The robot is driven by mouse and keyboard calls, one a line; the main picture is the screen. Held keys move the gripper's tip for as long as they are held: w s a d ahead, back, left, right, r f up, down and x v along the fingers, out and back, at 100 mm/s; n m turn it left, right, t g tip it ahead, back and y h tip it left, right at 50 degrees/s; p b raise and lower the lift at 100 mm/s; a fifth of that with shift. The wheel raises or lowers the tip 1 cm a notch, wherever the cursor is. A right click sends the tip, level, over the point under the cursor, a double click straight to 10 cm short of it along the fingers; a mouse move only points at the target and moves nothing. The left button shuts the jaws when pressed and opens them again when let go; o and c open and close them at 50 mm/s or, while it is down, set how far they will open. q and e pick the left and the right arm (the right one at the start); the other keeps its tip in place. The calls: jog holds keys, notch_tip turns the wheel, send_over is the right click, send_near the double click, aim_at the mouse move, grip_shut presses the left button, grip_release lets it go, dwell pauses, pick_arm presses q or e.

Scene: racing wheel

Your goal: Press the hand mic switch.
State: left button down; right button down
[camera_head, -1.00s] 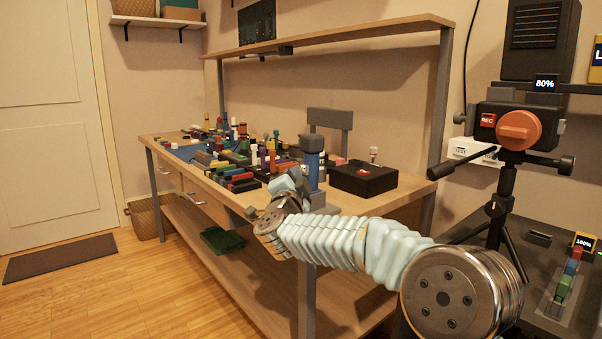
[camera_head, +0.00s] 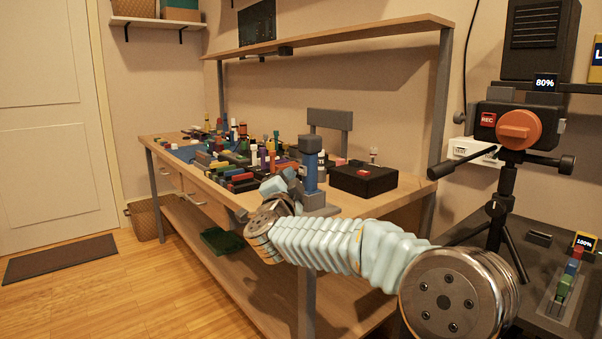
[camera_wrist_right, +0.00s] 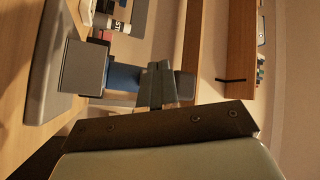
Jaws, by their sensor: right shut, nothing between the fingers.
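An upright blue post with a grey head (camera_head: 310,160) stands on a grey base at the front edge of the workbench; it looks like the hand mic. In the right wrist view its blue shaft (camera_wrist_right: 124,77) runs sideways from a grey block. I cannot make out a switch on it. My right gripper (camera_head: 291,175) is shut and empty, just left of the post in the head view. In the right wrist view its closed fingers (camera_wrist_right: 158,84) overlap the shaft and partly hide it. I cannot tell whether they touch. My left gripper is not in view.
A black box with a red button (camera_head: 363,178) sits right of the post. Many coloured small objects crowd the bench (camera_head: 160,140) to the left. A shelf (camera_head: 340,33) hangs above. A camera on a tripod (camera_head: 515,125) stands at right.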

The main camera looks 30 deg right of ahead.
jog(key=shift+s+a, duration=0.2)
jog(key=shift+a, duration=2.45)
